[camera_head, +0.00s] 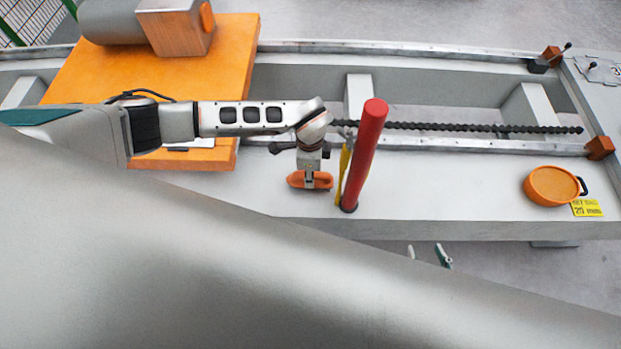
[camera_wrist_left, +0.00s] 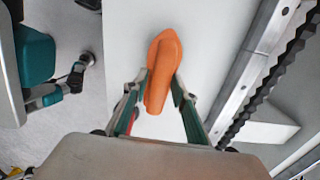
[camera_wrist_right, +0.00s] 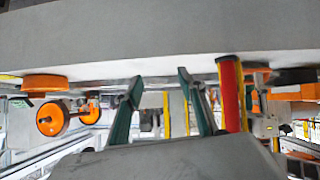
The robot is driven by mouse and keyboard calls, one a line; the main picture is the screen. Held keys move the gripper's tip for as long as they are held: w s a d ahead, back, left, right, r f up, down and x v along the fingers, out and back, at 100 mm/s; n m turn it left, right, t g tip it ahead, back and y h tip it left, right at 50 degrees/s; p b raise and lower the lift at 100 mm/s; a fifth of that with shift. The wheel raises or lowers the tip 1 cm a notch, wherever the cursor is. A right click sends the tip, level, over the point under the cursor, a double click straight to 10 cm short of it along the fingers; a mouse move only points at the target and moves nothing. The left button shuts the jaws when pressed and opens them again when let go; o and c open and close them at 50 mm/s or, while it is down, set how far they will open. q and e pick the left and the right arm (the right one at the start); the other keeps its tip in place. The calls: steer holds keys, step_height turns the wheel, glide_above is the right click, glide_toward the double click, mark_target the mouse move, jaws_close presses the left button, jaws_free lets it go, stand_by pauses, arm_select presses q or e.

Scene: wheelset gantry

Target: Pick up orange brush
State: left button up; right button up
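The orange brush (camera_head: 296,180) is under my left gripper (camera_head: 311,180), over the pale ledge right of the orange board. In the left wrist view the brush (camera_wrist_left: 164,66) lies lengthwise between the two fingers of the left gripper (camera_wrist_left: 162,78). The fingertips meet its two sides. I cannot tell whether it is clear of the ledge. My right gripper (camera_head: 430,254) shows only its fingertips beyond a large grey surface. In the right wrist view the right gripper (camera_wrist_right: 160,78) has its fingers apart, with nothing between them.
A red cylinder (camera_head: 366,150) with a yellow strip stands just right of the brush. An orange round container (camera_head: 552,186) sits farther right by a yellow label (camera_head: 587,208). A dark chain-like bar (camera_head: 470,127) runs behind. The ledge (camera_head: 450,190) between cylinder and container is clear.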

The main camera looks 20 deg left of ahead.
arm_select(q)
jaws_close()
steer(key=shift+r, duration=0.5)
step_height(320, 180, up, 19)
steer(key=p, duration=0.3)
